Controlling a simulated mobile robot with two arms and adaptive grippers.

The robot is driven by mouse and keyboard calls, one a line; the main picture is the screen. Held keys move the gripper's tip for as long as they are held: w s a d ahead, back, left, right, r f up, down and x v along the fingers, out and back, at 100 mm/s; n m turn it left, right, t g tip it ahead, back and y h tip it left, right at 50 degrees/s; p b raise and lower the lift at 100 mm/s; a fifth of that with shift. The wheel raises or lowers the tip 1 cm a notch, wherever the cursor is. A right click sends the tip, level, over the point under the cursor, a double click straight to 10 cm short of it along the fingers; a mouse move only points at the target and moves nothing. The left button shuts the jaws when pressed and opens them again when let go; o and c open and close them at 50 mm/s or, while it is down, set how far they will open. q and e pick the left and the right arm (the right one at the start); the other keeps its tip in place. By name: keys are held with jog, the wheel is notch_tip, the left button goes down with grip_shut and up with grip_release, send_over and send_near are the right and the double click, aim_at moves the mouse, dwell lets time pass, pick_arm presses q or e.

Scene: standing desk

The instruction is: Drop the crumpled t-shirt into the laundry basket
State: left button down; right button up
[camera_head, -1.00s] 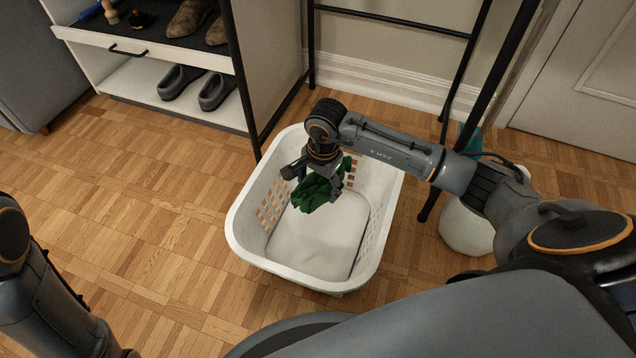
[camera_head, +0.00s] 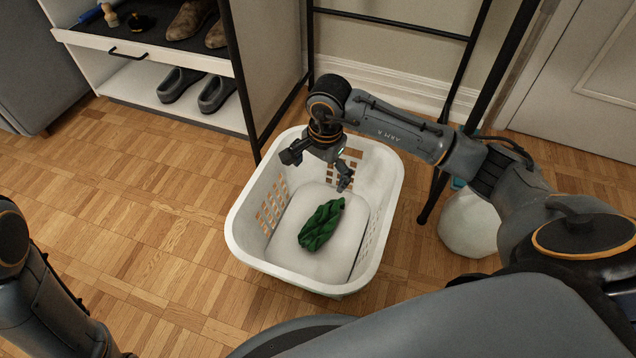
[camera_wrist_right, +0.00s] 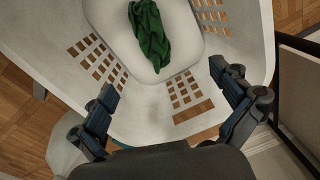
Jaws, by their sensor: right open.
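The crumpled green t-shirt (camera_head: 321,224) lies on the pale bottom of the white laundry basket (camera_head: 238,240). In the right wrist view the t-shirt (camera_wrist_right: 150,35) lies apart from my fingers, inside the basket (camera_wrist_right: 60,60). My right gripper (camera_head: 344,180) is above the far part of the basket, open and empty. In the right wrist view the two fingers of the gripper (camera_wrist_right: 165,85) are spread wide with nothing between them. Of my left arm only a link shows at the lower left of the head view; its gripper is out of view.
A shoe shelf (camera_head: 130,82) with shoes stands at the upper left. A black metal frame (camera_head: 400,25) stands behind the basket. A round white object (camera_head: 468,225) sits on the floor right of the basket. The wood floor (camera_head: 150,210) left of the basket is clear.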

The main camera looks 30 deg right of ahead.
notch_tip(320, 180, up, 6)
jog(key=shift+s+d, duration=0.15)
jog(key=shift+s, duration=0.1)
